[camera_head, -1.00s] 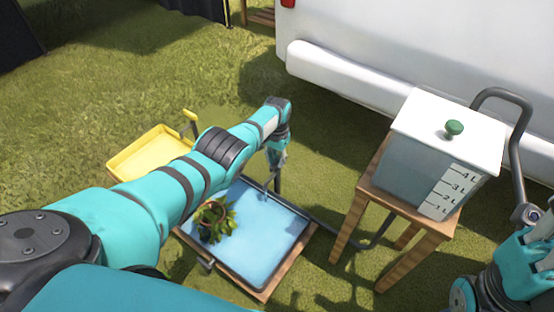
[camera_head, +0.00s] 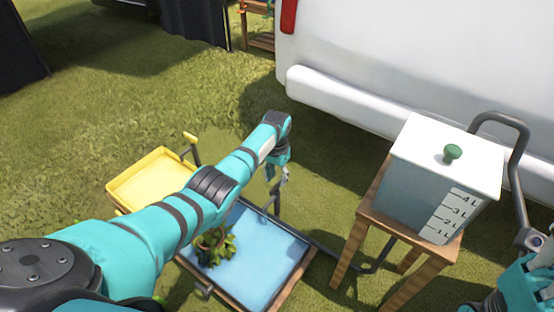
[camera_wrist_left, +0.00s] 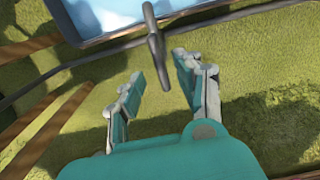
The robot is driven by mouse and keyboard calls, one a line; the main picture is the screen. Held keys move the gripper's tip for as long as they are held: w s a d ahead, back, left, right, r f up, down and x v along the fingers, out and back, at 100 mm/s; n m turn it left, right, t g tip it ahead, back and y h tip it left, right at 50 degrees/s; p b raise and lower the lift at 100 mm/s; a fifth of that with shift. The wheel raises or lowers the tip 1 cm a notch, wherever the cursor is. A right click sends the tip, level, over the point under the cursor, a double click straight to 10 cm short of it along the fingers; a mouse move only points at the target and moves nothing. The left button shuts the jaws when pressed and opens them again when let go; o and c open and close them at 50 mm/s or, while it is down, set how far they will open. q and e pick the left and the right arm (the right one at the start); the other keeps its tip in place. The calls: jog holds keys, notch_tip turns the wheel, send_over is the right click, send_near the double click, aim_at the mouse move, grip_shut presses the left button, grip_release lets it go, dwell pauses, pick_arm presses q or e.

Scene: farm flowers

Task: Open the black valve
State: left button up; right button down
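A dark valve handle (camera_head: 277,198) stands up at the far edge of the blue tray (camera_head: 262,262); I take it to be the black valve. The handle also shows in the left wrist view (camera_wrist_left: 155,42), where its end reaches between my fingertips. My left gripper (camera_head: 283,172) is beside the top of the handle. In the wrist view its two fingers (camera_wrist_left: 161,76) are apart, with gaps on both sides of the handle. My right arm (camera_head: 525,287) shows at the lower right edge; its fingers cannot be made out.
A potted plant (camera_head: 214,246) sits in the blue tray. A yellow tray (camera_head: 150,180) has a yellow-tipped handle (camera_head: 190,138). A water tank (camera_head: 425,190) stands on a wooden stand (camera_head: 345,245), with a grey pipe (camera_head: 520,170) at right. A white vehicle (camera_head: 400,60) stands behind.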

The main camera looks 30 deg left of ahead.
aim_at(277, 183)
pick_arm(q)
notch_tip(277, 183, up, 9)
jog(key=shift+f, duration=0.2)
dwell(0.5)
